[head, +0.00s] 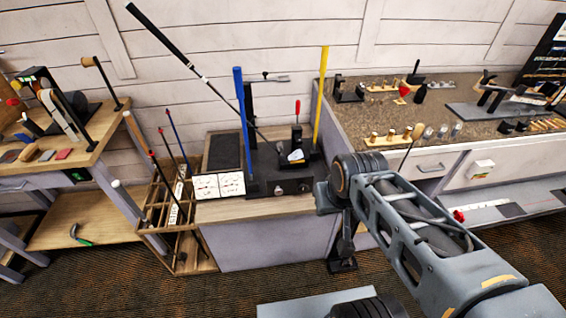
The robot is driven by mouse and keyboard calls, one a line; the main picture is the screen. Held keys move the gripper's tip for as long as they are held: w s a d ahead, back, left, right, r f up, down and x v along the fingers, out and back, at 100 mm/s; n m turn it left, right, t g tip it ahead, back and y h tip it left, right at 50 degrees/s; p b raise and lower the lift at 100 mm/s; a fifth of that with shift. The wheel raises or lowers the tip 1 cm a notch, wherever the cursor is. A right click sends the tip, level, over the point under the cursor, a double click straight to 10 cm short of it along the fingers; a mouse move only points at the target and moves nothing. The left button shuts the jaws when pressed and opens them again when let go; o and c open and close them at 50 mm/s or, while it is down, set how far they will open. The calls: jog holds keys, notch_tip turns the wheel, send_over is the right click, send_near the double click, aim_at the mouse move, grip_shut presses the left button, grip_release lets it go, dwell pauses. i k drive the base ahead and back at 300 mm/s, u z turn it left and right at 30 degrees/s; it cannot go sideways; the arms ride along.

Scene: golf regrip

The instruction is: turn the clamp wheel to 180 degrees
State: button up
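A loft and lie style club machine (283,178) stands on the wooden bench in the middle of the head view. I cannot tell which part is the clamp wheel. My gripper (342,262) hangs low at the right front of this bench, apart from the machine. It is dark and small, and its fingers are not clear.
A blue post (241,105) and a yellow post (321,85) rise beside the machine. A wooden club rack (178,222) stands left of the bench. A speckled counter (375,112) with tools is on the right. A red knob (458,215) shows on the lower shelf.

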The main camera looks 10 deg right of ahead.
aim_at(302, 189)
jog(key=z, duration=0.05)
jog(key=k, duration=1.05)
jog(key=u, duration=0.85)
jog(key=i, duration=1.35)
jog(key=z, duration=0.55)
